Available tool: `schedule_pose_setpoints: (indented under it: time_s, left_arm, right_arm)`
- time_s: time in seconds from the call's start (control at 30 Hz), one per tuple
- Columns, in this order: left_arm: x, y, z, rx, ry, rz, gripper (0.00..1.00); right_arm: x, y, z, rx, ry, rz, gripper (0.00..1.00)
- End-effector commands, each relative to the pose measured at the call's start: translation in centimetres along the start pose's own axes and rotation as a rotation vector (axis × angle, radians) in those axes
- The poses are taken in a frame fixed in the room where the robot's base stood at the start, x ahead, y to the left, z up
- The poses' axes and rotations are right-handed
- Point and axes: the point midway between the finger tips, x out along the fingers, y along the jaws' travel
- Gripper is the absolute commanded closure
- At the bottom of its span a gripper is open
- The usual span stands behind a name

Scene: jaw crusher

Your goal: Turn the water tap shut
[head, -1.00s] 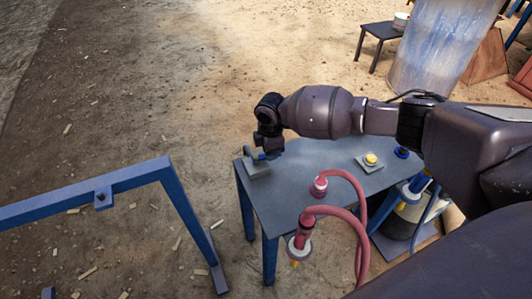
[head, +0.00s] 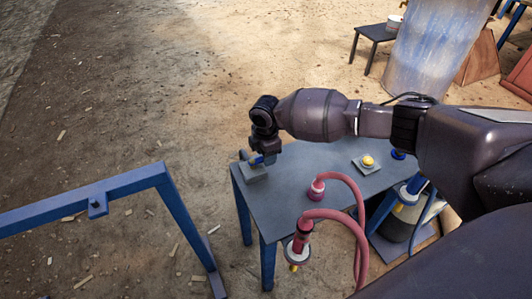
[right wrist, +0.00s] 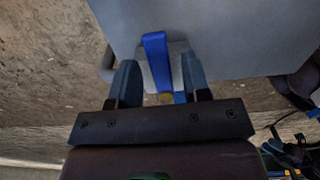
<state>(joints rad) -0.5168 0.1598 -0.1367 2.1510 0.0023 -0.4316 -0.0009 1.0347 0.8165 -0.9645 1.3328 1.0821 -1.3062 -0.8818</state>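The water tap has a blue lever (head: 257,160) on a grey block (head: 254,173) at the left corner of the grey table. In the right wrist view the blue lever (right wrist: 156,50) stands between my fingers, above a round brass-coloured part (right wrist: 166,98). My right gripper (right wrist: 160,65) is open, with one dark finger on each side of the lever and visible gaps to it. In the head view my right gripper (head: 267,157) is over the tap and partly hides it. My left gripper is not in view.
The grey table (head: 285,205) also carries a red hose fitting (head: 317,189) and a yellow button (head: 368,161). A second red hose end (head: 299,246) hangs at the table's front. A blue frame (head: 120,187) stands at the left, with open ground beyond.

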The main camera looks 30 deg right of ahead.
Motion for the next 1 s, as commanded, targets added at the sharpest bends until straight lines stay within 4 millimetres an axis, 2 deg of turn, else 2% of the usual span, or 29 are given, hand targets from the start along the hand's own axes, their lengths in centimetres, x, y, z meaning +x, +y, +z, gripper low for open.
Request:
schedule_pose_setpoints:
  time_s: [0.37,0.47,0.7,0.9,1.0]
  left_arm:
    - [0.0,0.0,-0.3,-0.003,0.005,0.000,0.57]
    - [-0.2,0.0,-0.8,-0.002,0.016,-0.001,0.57]
    - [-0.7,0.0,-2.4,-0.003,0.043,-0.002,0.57]
    - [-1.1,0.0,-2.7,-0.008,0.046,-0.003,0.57]
    - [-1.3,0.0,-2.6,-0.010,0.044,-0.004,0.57]
  right_arm:
    - [-0.6,0.1,0.0,0.002,0.001,0.003,0.53]
    - [-1.8,0.1,0.0,0.002,0.001,0.006,0.53]
    - [-6.3,0.1,0.0,0.001,0.001,0.010,0.53]
    - [-9.4,0.1,0.0,0.001,0.001,0.006,0.53]
    - [-10.2,0.1,0.0,0.001,0.000,0.005,0.53]
